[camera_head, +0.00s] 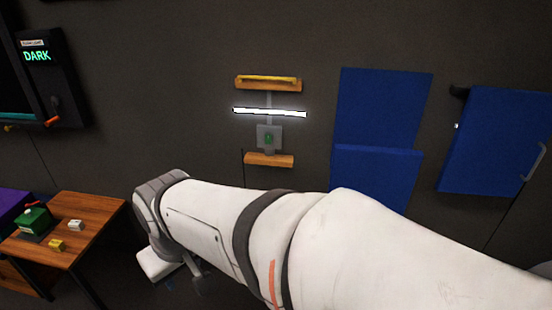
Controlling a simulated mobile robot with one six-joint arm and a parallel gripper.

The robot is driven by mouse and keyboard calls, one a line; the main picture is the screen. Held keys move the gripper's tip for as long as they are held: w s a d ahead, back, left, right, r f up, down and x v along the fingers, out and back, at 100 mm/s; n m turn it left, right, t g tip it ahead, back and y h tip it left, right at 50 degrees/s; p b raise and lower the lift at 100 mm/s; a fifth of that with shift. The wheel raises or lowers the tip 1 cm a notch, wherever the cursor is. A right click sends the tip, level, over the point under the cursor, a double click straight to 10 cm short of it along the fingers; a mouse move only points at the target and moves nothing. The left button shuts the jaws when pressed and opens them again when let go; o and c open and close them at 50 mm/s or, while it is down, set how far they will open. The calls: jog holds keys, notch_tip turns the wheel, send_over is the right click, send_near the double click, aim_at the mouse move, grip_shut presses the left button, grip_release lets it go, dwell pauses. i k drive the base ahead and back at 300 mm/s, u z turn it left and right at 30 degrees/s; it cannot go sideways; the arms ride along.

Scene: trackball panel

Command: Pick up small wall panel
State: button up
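Candidates for the small wall panel are on the dark wall; I cannot tell for sure which is meant. One is a small grey plate (269,137) with a green part in its middle, below a bright white light bar (270,112). Others are an upper blue panel (385,105) and a lower blue panel (376,178), right of it. My white arm crosses the lower picture from the right and bends down at its left end. My gripper (190,278) is low, right of the wooden table and well below the wall items. Its fingers are mostly hidden and dim.
A wooden table (92,208) at lower left holds a green box (34,221), a white block (76,225) and a yellow block (57,244). Wooden shelves (268,84) (269,160) flank the light. A blue door (497,140) with a handle is at right. A "DARK" display (37,56) hangs upper left.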

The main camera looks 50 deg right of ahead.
aim_at(388, 176)
jog(key=z, duration=1.35)
jog(key=i, duration=1)
jog(key=z, duration=0.05)
